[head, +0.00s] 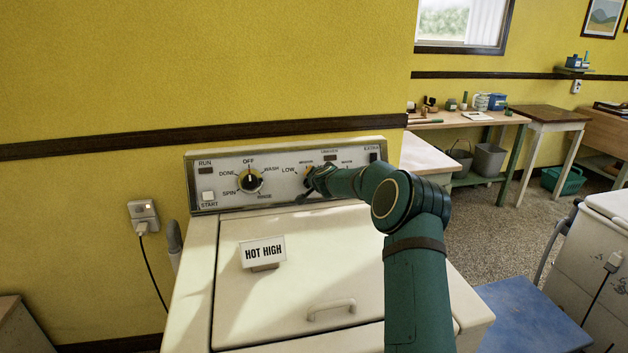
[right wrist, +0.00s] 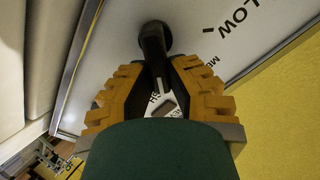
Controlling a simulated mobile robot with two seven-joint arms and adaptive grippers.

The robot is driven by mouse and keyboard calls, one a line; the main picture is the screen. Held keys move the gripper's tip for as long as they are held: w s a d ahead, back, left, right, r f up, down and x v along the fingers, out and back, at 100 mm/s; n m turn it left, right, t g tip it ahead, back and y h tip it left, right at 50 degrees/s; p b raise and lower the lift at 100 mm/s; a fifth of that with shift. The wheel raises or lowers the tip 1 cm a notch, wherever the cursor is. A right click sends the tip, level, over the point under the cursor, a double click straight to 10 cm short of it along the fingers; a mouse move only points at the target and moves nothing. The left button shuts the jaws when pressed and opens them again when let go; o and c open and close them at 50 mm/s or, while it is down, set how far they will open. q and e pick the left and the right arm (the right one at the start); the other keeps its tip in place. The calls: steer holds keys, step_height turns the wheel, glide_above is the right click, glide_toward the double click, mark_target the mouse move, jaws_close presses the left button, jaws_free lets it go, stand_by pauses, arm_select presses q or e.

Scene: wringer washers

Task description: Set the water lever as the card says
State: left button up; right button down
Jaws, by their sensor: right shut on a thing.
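The card (head: 264,252) reads HOT HIGH and stands on the washer's white lid. The control panel (head: 222,163) at the back of the washer has a LOW label near the water lever. My right gripper (head: 309,183) is at this part of the panel, and my arm hides much of it. In the right wrist view the water lever (right wrist: 153,45) is a dark stick on a round base. My right gripper (right wrist: 156,75) is shut on it, with yellow fingers on either side. Which label the lever points to is unclear. My left gripper is out of view.
A dial (head: 250,180) with OFF, WASH, SPIN and DONE labels and a START button (head: 208,196) are left of the lever. The lid has a handle (head: 331,309). A plugged-in outlet (head: 144,214) is on the yellow wall. Another white machine (head: 600,270) stands at right.

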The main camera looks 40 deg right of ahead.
steer(key=shift+m, duration=0.3)
steer(key=c, duration=0.9)
jaws_free()
steer(key=v, duration=1.2)
steer(key=shift+f, duration=0.1)
